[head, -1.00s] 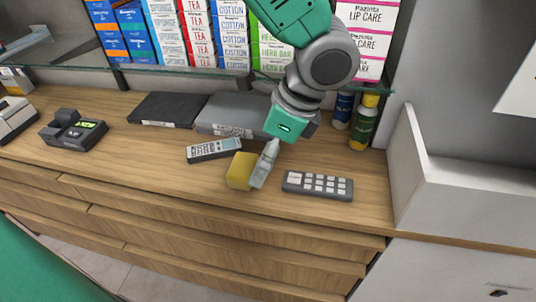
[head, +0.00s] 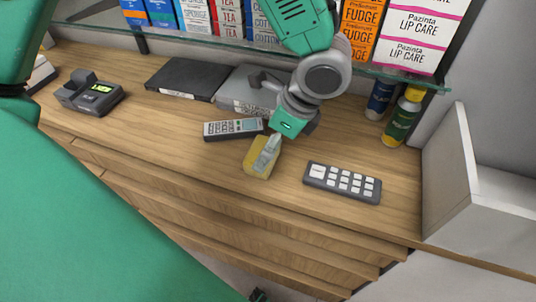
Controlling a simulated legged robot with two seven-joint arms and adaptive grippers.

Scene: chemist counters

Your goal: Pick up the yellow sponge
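The yellow sponge (head: 255,168) lies on the wooden counter, near its front edge, between a remote control and a keypad. My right gripper (head: 266,153) comes down from above, and its pale grey finger overlaps the sponge's top and middle. I see only this finger clearly. The other finger is hidden, so I cannot tell whether the gripper is open or shut on the sponge. The sponge seems to rest on the counter. My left arm fills the left side of the head view; its gripper is not in view.
The grey remote (head: 233,129) lies just left of the sponge, the dark keypad (head: 342,182) to its right. A grey box (head: 247,92) and a black flat box (head: 186,78) lie behind. Bottles (head: 402,118) stand at the back right. A glass shelf (head: 345,69) hangs above the counter.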

